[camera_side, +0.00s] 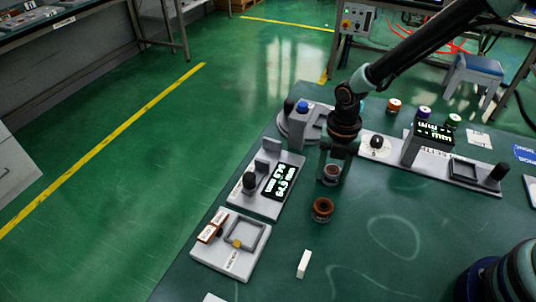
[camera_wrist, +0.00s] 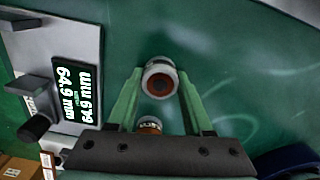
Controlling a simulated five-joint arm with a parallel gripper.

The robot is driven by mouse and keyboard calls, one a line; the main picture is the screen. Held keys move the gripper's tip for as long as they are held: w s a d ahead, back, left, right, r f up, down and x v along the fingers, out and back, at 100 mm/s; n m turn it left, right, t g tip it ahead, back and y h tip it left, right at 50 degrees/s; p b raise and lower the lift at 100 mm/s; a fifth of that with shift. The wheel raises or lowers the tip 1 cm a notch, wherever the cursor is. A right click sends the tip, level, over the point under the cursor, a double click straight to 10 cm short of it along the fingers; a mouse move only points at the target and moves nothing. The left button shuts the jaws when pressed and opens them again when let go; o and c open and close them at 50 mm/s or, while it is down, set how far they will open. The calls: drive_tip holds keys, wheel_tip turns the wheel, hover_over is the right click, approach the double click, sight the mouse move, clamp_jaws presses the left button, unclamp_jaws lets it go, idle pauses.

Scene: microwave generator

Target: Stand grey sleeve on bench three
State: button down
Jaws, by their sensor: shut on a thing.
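My gripper (camera_side: 332,172) points down over the green table and is shut on a small round sleeve (camera_side: 331,175). In the wrist view the sleeve (camera_wrist: 160,80) sits between the fingertips, with a pale grey rim and a dark reddish-brown middle. It appears to be above the table. A second brown-orange round piece (camera_side: 322,209) stands on the table just in front of my gripper; it also shows between the fingers in the wrist view (camera_wrist: 149,125). I cannot tell which station is bench three, as no such label is readable.
A grey gauge station (camera_side: 290,205) with a lit display is left of my gripper. A station with a square frame (camera_side: 262,255) is front left. A dial-and-display station (camera_side: 410,165) is right, with several small capped cylinders (camera_side: 424,112) behind. A white block (camera_side: 304,264) lies in front.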

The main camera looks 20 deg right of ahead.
sight(332, 170)
drive_tip(key=shift+c, duration=1.5)
unclamp_jaws()
wheel_tip(332, 170, up, 11)
drive_tip(key=s+d+r+m+t, duration=0.2)
drive_tip(key=s+d+r+m, duration=0.3)
drive_tip(key=m, duration=0.9)
drive_tip(key=s+d+r+m+t, duration=0.3)
drive_tip(key=s+d+r+m, duration=0.2)
drive_tip(key=m, duration=0.9)
drive_tip(key=shift+s+d+r+m+t, duration=0.3)
drive_tip(key=shift+d+r+m, duration=0.1)
drive_tip(key=shift+d+r, duration=1.5)
